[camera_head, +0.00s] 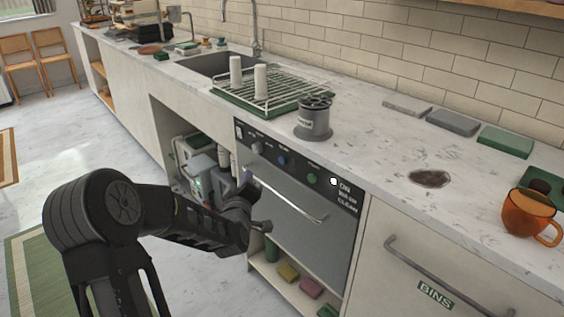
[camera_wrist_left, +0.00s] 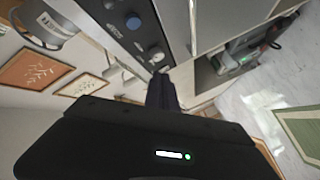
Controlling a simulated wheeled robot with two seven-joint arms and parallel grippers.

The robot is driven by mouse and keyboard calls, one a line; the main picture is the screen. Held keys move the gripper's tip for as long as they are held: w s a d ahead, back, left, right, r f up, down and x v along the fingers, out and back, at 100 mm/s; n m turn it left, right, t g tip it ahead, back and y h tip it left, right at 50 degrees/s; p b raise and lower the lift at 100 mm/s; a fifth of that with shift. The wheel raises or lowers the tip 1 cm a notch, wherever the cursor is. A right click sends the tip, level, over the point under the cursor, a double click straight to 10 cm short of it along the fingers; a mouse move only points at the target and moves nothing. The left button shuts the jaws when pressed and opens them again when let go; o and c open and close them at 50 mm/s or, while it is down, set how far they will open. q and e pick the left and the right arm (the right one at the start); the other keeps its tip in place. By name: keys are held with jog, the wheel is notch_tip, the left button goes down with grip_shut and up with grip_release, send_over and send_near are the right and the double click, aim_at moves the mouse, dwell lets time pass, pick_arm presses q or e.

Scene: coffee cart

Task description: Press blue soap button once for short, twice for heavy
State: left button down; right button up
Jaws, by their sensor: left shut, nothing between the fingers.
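The blue button (camera_head: 281,160) is on the dark control panel (camera_head: 322,192) of the machine under the counter. It also shows in the left wrist view (camera_wrist_left: 133,23), beside a grey knob (camera_wrist_left: 156,54). In the head view the grey knob (camera_head: 257,148) is left of the blue button and a green button (camera_head: 312,179) is right of it. My left gripper (camera_head: 247,182) is shut and empty, in front of the machine and below the panel. In the wrist view its fingers (camera_wrist_left: 162,82) point toward the panel, apart from the blue button. My right gripper is not in view.
A bar handle (camera_head: 290,203) crosses the machine's front close to my left gripper. A grey labelled pot (camera_head: 313,122) and a dish rack (camera_head: 262,90) with two white cups stand on the counter above. An orange mug (camera_head: 527,213) is at the right. Open floor lies left.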

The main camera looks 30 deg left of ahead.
aim_at(282, 161)
pick_arm(q)
jog(key=shift+w+d, duration=0.1)
jog(key=w+d, duration=0.2)
jog(key=w, duration=0.6)
jog(key=shift+w+d, duration=0.15)
jog(key=shift+d, duration=0.1)
dwell(0.4)
dwell(1.6)
jog(key=shift+w+d, duration=0.15)
jog(key=shift+w, duration=0.25)
